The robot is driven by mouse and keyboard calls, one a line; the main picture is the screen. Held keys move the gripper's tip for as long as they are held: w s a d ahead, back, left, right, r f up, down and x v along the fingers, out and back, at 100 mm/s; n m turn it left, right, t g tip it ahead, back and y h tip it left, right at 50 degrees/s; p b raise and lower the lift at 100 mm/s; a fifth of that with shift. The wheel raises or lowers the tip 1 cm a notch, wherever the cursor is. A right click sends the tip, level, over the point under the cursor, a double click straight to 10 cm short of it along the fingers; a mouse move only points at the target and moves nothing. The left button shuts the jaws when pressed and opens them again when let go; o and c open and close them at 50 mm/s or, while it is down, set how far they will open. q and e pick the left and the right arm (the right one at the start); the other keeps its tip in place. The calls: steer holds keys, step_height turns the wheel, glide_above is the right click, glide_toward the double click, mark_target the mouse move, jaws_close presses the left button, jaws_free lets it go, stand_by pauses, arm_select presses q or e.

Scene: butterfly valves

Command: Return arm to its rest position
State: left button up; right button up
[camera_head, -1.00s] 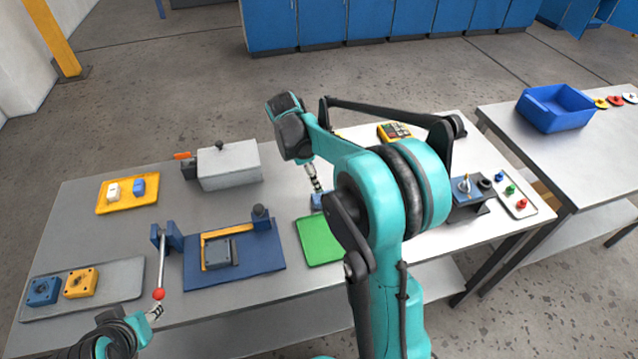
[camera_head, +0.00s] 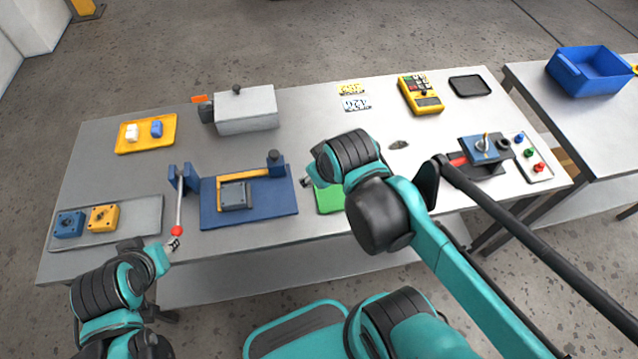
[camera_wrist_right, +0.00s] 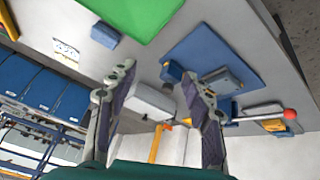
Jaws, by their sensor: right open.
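My right arm (camera_head: 425,235) is bent over the front of the table, with its wrist above the green mat (camera_head: 328,200). My right gripper (camera_wrist_right: 158,82) is open in the right wrist view, with nothing between its fingers. In the head view only a bit of it shows beside the wrist. My left gripper (camera_head: 172,244) is at the front left, just below the red ball (camera_head: 177,231) of a lever. Its fingers are too small to tell whether they are open or shut, or whether they touch the ball.
The grey table (camera_head: 110,170) holds a blue fixture plate (camera_head: 285,203), a grey box (camera_head: 247,112), a yellow tray (camera_head: 165,132), a yellow keypad device (camera_head: 420,95) and a blue valve stand (camera_head: 484,150). A blue bin (camera_head: 590,72) stands on the right table.

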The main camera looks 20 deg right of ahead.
steer(key=shift+s+a+f+m+t, duration=0.3)
steer(key=shift+s+a+f+m, duration=0.1)
steer(key=shift+s+m, duration=0.2)
steer(key=shift+s+a+f+m+t, duration=0.25)
steer(key=shift+s+f+m+t, duration=0.1)
steer(key=shift+s+m, duration=0.25)
stand_by(0.5)
